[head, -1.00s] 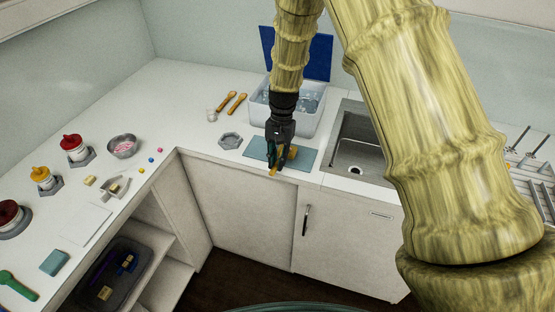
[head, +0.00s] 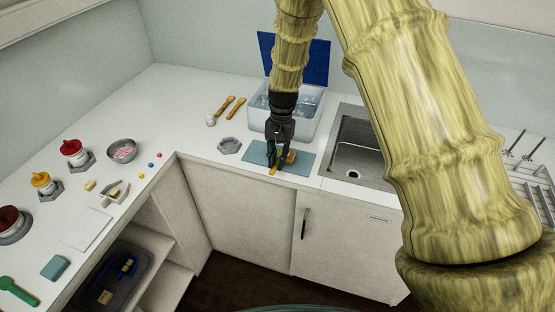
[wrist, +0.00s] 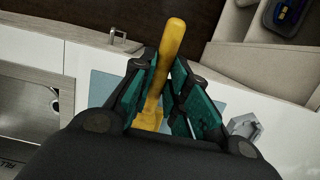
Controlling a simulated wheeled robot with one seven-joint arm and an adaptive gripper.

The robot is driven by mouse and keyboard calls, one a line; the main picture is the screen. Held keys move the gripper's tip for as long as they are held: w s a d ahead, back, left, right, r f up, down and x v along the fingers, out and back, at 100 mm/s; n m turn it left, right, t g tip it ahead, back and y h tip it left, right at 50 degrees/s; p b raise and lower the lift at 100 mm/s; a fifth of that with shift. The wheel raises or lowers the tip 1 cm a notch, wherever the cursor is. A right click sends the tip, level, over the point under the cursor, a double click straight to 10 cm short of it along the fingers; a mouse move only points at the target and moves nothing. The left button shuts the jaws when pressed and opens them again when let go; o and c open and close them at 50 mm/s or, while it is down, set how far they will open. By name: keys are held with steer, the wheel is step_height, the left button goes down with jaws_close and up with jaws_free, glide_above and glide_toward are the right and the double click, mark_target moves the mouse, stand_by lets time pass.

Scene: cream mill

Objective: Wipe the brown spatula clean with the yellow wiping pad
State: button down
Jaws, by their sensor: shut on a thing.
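My gripper (head: 279,163) is over the blue-grey mat (head: 304,163) beside the sink, fingers pointing down. In the wrist view my gripper (wrist: 165,105) is shut on a long amber handle (wrist: 171,48), which appears to be the brown spatula. Its handle end points toward the counter's front edge. The spatula also shows in the head view (head: 274,171); its far part is partly hidden by the fingers. A small pale yellow block (head: 90,185) lies on the left counter; I cannot tell whether it is the wiping pad.
Behind my gripper stands a clear water-filled tub (head: 312,118) with a blue panel. Two orange-brown utensils (head: 236,108) lie left of it, near a grey hexagonal dish (head: 229,146). The sink (head: 355,150) is right of the mat. Red- and yellow-topped jars (head: 73,152) stand far left.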

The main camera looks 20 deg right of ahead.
steer(key=shift+s+a+p+v, duration=0.15)
steer(key=shift+p+v, duration=0.35)
steer(key=shift+v, duration=0.25)
steer(key=shift+s+a+p+v, duration=0.15)
steer(key=shift+p+v, duration=0.3)
steer(key=shift+v, duration=0.3)
steer(key=shift+s+d+p+v, duration=0.15)
steer(key=shift+p+v, duration=0.35)
steer(key=shift+v, duration=0.25)
steer(key=shift+a, duration=0.15)
